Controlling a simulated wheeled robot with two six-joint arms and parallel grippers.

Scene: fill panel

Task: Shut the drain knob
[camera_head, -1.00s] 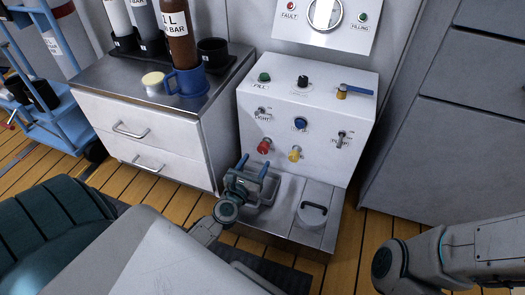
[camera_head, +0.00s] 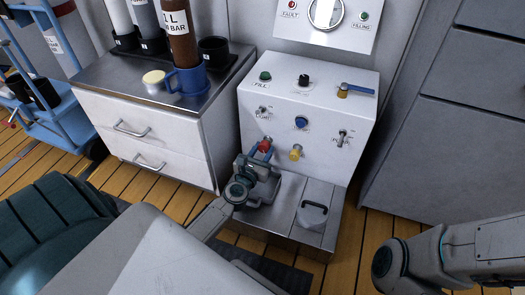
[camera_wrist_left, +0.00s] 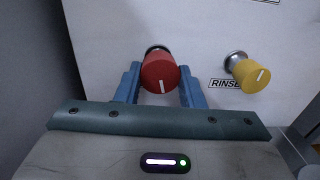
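The red knob (camera_head: 265,145) is on the white panel's front, at lower left; its label is hidden, so I cannot read whether it is the drain knob. In the left wrist view the red knob (camera_wrist_left: 160,73) has a white mark pointing down, slightly tilted. My left gripper (camera_head: 260,152) is at the red knob. Its blue fingers, also in the left wrist view (camera_wrist_left: 160,88), are apart, one on each side of the knob; whether they touch it I cannot tell. My right arm shows at lower right, but its gripper is out of view.
The yellow knob (camera_head: 296,152), labelled RINSE in the wrist view, is just right of the red one. A metal tray with a lidded part (camera_head: 313,214) lies below. A drawer cabinet (camera_head: 150,140) stands left.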

